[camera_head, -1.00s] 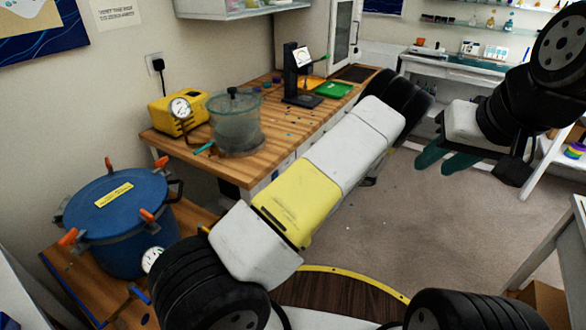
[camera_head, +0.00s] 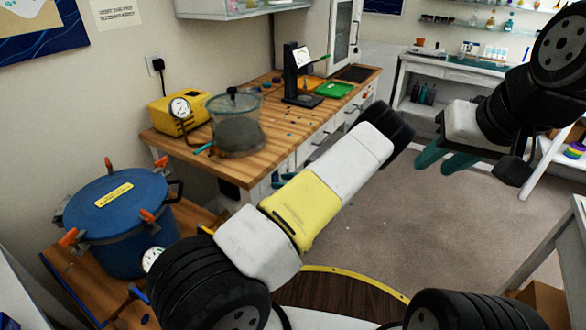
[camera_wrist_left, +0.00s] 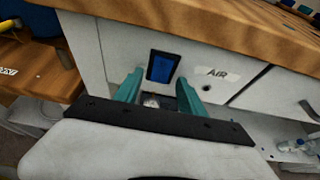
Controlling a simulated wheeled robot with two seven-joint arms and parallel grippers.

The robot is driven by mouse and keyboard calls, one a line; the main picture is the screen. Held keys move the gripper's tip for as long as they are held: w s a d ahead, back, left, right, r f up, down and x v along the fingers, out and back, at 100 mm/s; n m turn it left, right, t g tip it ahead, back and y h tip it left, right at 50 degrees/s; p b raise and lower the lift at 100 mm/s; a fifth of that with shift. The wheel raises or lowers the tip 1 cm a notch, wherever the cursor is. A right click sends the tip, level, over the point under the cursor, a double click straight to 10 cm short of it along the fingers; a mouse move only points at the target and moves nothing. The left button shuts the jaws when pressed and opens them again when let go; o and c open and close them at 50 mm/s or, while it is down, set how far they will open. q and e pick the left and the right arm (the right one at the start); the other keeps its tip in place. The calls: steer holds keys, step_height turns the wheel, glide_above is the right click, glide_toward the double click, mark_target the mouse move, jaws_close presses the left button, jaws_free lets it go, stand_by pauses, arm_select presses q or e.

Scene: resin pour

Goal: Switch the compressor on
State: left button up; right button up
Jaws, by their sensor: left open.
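Nothing is held. I cannot tell whether the fingertips touch the panel. In the head view teal parts of my left gripper (camera_head: 284,178) show behind my arm, near the bench front; the switch is hidden there. My right gripper (camera_head: 446,158) is at the right, its teal fingers apart and empty.
The wooden bench (camera_head: 225,168) overhangs the cabinet front. On it stand a yellow gauged box (camera_head: 168,113) and a clear chamber (camera_head: 237,135). A blue pot (camera_head: 125,225) with orange clamps stands lower left. The floor right of my left arm is clear.

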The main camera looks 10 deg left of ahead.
arm_select(q)
jaws_close()
steer(key=shift+f+y, duration=0.25)
steer(key=shift+y, duration=0.15)
steer(key=shift+f+t+y, duration=0.15)
steer(key=shift+t+y, duration=0.35)
steer(key=shift+y, duration=0.5)
jaws_free()
